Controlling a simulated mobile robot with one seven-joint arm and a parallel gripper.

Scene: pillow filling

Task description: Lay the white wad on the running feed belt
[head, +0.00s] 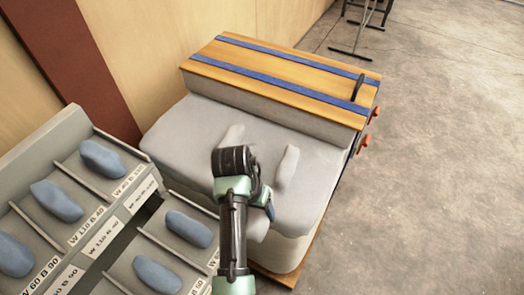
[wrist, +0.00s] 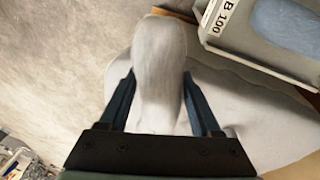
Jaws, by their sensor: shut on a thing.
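A white wad (wrist: 160,70) is between the two dark blue fingers of my gripper (wrist: 163,95) in the wrist view. The fingers press on its sides and its far end sticks out past them. In the head view my gripper (head: 267,203) is over the front part of a pale grey padded bale, and my arm covers part of it. A pale lump (head: 257,228) beside the gripper there looks like the held wad. Other pale wads (head: 288,168) lie on the bale. Two blue strips (head: 290,80) run along a wooden top behind the bale; whether they move cannot be told.
A grey rack (head: 72,115) with labelled compartments stands at the left, holding several blue-grey wads (head: 57,201). The padded bale (head: 185,130) fills the middle. A black handle (head: 358,87) and red knobs stand at the wooden top's right end.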

